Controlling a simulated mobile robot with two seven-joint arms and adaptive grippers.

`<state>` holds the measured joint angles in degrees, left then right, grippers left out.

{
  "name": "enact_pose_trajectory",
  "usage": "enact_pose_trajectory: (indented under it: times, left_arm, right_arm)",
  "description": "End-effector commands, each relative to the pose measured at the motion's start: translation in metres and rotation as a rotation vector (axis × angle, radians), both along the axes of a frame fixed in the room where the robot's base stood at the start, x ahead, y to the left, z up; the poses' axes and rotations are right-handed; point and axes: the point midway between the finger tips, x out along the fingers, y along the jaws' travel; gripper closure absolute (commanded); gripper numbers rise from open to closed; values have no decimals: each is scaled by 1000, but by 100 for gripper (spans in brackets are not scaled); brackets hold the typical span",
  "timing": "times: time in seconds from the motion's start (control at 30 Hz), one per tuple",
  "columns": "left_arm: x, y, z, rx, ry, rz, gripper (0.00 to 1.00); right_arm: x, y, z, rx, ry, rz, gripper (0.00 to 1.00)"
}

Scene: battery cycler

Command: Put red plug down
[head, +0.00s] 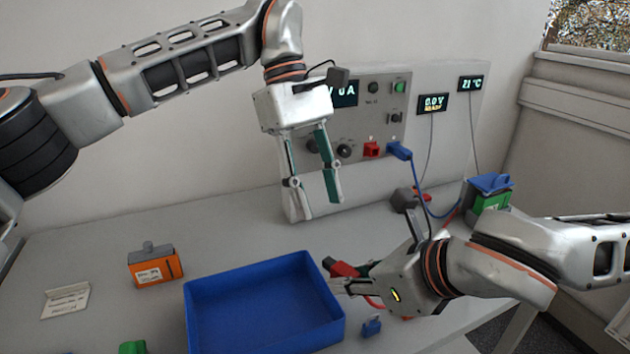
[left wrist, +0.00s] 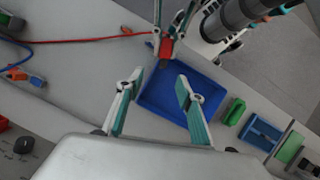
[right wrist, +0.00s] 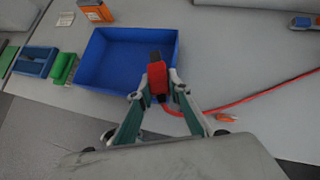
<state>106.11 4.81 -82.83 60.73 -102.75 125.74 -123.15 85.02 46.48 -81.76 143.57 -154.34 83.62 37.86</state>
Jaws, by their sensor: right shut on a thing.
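The red plug (head: 344,269) with a red cable is held in my right gripper (head: 342,283), which is shut on it. In the right wrist view the red plug (right wrist: 157,82) stands between the fingertips, with its dark tip overlapping the near right part of the blue tray. It also shows in the left wrist view (left wrist: 166,47) at the tray's edge. Its height above the table is hard to tell. My left gripper (head: 319,205) is open and empty, raised in front of the cycler panel; its spread fingers show in the left wrist view (left wrist: 160,95).
A blue tray (head: 265,338) sits at the front middle. An orange battery (head: 155,268) and a white card (head: 66,300) lie left of it. The cycler panel has a red socket (head: 372,149) and a blue plug (head: 399,150). A green-and-blue block (head: 490,197) stands right. The table's back left is clear.

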Motion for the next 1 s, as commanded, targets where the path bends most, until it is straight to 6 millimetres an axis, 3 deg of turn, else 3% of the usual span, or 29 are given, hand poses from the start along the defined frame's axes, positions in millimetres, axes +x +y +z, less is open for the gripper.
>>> enact_pose_trajectory:
  times: [0.5, 0.7, 1.0]
  left_arm:
    - [-26, -20, -79, -3, 4, 0, 62]
    - [-30, -24, -91, -3, 1, 1, 62]
    - [-31, -24, -93, -4, 1, 1, 62]
  right_arm:
    - [0, 0, 0, 1, -1, 0, 94]
    - [0, 0, 0, 1, -1, 0, 94]
    - [0, 0, 0, 1, -1, 0, 94]
